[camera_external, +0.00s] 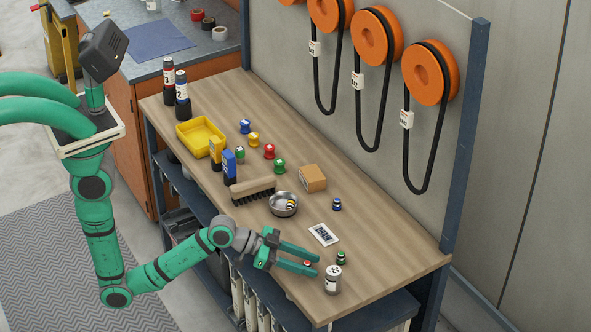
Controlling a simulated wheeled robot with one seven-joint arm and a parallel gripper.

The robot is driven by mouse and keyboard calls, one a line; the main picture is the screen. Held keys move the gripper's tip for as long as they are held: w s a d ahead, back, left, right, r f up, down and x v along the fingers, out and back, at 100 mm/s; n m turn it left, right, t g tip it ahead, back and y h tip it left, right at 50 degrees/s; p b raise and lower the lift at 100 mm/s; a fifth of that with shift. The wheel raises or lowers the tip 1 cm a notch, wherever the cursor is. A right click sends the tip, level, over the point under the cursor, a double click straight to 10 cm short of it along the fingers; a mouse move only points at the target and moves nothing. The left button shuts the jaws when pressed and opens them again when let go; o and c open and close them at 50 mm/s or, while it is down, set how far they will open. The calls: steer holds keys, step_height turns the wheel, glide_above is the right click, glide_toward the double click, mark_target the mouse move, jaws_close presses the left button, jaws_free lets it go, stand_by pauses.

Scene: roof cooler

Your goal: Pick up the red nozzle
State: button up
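The red nozzle (307,264) is a small piece near the front right end of the wooden workbench (375,262). Only its red top shows; its lower part is hidden behind a finger. My gripper (316,266) reaches in from the left, low over the bench, with its two green fingers apart. The nozzle's top shows between the fingers near their tips. I cannot tell whether either finger touches it.
A blue nozzle (337,204), a label card (323,235), a metal bowl (284,204) and a brush (252,189) lie farther back. The bench's right end is clear.

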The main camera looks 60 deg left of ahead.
jaws_close()
